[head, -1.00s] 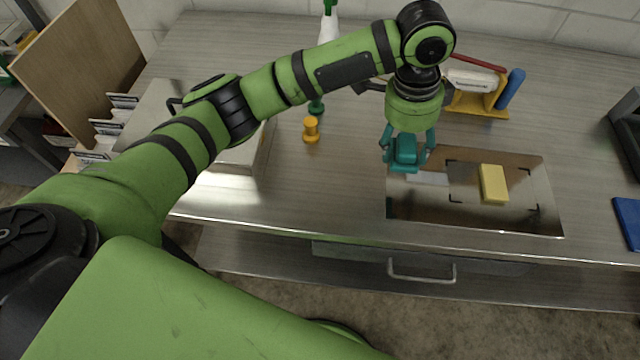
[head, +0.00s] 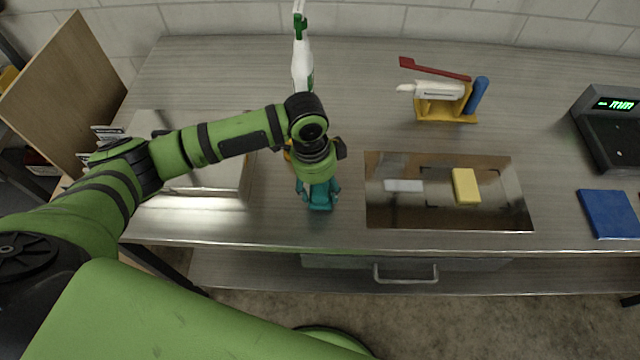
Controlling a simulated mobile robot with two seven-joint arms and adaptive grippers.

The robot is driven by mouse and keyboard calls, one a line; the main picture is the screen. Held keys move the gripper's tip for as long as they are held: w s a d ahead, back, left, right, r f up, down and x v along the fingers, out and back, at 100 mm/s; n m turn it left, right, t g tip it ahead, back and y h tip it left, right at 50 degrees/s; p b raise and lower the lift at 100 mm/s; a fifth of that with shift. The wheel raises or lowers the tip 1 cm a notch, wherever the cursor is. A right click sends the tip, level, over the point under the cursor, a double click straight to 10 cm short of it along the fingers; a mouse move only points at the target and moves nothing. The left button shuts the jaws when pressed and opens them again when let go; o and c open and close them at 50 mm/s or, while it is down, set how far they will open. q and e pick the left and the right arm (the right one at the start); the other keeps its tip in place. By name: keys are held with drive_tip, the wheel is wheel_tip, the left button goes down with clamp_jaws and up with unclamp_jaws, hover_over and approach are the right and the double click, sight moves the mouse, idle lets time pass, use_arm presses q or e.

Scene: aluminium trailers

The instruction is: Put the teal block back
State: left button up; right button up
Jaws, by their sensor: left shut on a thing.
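The teal block (head: 320,200) is in my left gripper (head: 318,193), whose teal fingers are shut on it. The gripper points down over the bare counter, between the metal box on the left and the shiny tray on the right. I cannot tell whether the block touches the counter. The shiny tray (head: 447,218) has a yellow block (head: 466,186) inside dark corner marks and a white label (head: 403,186) to its left. My right gripper is not in view.
A metal box (head: 215,180) stands left of the gripper, and a spray bottle (head: 302,65) behind it. An orange object is mostly hidden behind the gripper. A yellow holder (head: 446,108), a scale (head: 612,125) and a blue pad (head: 609,213) are at right.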

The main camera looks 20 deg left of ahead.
use_arm(q)
drive_tip(key=shift+f, duration=0.5)
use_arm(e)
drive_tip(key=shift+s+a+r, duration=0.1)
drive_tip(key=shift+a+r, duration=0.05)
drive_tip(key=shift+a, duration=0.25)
use_arm(q)
drive_tip(key=o, duration=1.1)
drive_tip(key=shift+f, duration=0.1)
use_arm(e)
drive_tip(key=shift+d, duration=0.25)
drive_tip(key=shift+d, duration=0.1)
use_arm(q)
drive_tip(key=shift+r, duration=0.4)
drive_tip(key=r, duration=0.3)
drive_tip(key=a+r+b, duration=0.1)
drive_tip(key=r, duration=0.7)
drive_tip(key=shift+s+a+r+b, duration=0.15)
drive_tip(key=shift+r+b, duration=0.05)
drive_tip(key=shift+b, duration=0.2)
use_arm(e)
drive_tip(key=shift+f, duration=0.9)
